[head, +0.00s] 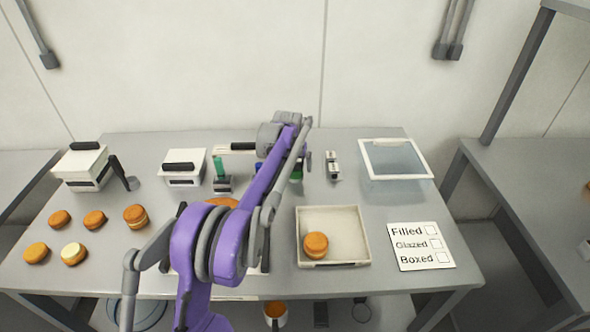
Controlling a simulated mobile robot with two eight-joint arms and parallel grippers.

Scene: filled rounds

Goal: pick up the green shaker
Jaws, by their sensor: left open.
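A small green item, which looks like the green shaker (297,178), stands on the table behind my purple left arm. Most of it is hidden by the arm. My left gripper (307,163) is open and reaches down close to it from above. I cannot tell whether the fingers touch it or stand around it. A taller green-handled thing (218,167) stands in a dark holder to the left, clear of the gripper. My right gripper is not in view.
A blue item (258,168) stands just left of the arm. White boxes (184,168), several round buns (94,220), a tray (357,225) with one bun, a clear bin (395,160) and a checklist card (421,246) surround it. A small black-and-white block (333,167) stands to the right.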

